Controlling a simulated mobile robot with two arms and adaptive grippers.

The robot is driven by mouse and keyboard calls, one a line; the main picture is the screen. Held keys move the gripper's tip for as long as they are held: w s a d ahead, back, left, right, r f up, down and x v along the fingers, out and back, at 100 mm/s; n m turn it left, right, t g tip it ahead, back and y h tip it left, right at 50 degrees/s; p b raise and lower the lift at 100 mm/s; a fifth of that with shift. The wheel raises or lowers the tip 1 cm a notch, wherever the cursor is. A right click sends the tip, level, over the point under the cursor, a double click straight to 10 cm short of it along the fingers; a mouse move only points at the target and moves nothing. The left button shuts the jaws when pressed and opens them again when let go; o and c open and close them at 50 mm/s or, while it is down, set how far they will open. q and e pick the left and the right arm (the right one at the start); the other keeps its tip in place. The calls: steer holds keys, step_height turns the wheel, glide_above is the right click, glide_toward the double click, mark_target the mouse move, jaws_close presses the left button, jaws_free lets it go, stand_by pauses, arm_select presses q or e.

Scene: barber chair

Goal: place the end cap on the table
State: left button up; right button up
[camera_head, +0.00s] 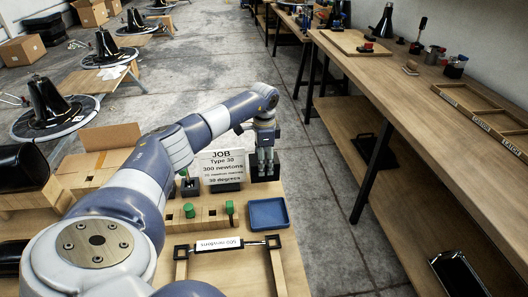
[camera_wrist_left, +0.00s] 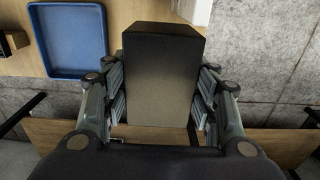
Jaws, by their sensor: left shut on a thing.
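My left gripper (camera_head: 264,162) is shut on the end cap, a dark, smooth block (camera_wrist_left: 160,78). In the left wrist view the block sits between both fingers. In the head view the end cap (camera_head: 265,177) shows as a dark shape behind and below the fingers, near the far right corner of the wooden work table (camera_head: 292,255). I cannot tell whether it touches the table. My right gripper is not in view.
A blue tray (camera_head: 268,214) lies on the table just nearer than the gripper; it also shows in the wrist view (camera_wrist_left: 68,40). A JOB sign (camera_head: 221,165) stands left of the gripper. Green-topped pegs (camera_head: 189,210) and a labelled frame (camera_head: 219,244) lie nearer. A long bench (camera_head: 420,100) is right.

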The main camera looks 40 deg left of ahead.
arm_select(q)
steer(key=shift+f, duration=2.15)
steer(key=shift+f, duration=0.1)
steer(key=o, duration=1.5)
step_height(320, 180, up, 12)
steer(key=shift+r, duration=0.15)
